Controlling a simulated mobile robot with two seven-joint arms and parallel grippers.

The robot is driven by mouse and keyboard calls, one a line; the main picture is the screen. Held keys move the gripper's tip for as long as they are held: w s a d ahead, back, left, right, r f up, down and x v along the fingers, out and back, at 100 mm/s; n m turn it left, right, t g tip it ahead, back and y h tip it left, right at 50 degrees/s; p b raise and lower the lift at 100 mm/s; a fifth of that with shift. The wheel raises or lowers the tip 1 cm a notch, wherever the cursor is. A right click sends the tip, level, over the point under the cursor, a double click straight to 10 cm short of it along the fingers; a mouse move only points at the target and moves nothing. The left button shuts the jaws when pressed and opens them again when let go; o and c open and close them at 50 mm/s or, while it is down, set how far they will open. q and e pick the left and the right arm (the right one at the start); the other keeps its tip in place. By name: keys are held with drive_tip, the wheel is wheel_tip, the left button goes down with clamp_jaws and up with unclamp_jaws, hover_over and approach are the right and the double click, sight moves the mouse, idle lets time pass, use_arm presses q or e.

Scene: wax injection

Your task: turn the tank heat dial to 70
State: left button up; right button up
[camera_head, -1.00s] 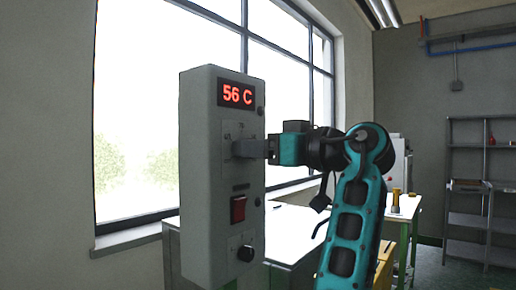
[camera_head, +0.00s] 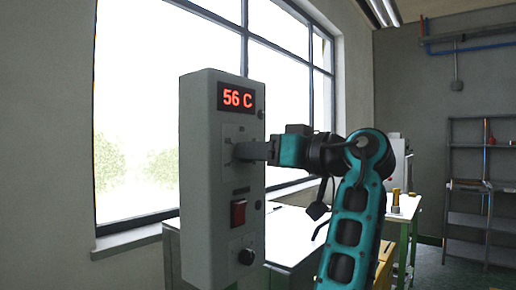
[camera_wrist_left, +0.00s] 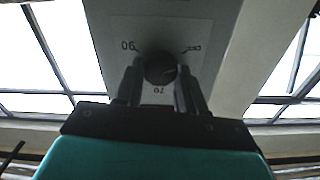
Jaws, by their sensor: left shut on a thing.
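The grey control box (camera_head: 208,180) stands upright left of centre in the head view. Its red display (camera_head: 237,98) reads 56 C. My left gripper (camera_head: 240,151) reaches the box's front face just below the display and is shut on the tank heat dial. In the left wrist view the round dark dial (camera_wrist_left: 160,68) sits between the two fingers (camera_wrist_left: 158,88), with a printed scale around it. In the head view the fingers hide the dial. My right gripper is not in view.
A red switch (camera_head: 238,213) and a black knob (camera_head: 246,256) are lower on the same box face. A white-topped table (camera_head: 290,232) stands behind the box. Metal shelves (camera_head: 468,200) stand at the far right. A large window is behind on the left.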

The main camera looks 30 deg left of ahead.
use_arm(q)
drive_tip(key=m+p, duration=0.6)
drive_tip(key=m, duration=1.6)
drive_tip(key=shift+f, duration=0.1)
idle(0.5)
drive_tip(key=o, duration=1.1)
drive_tip(key=shift+c, duration=0.2)
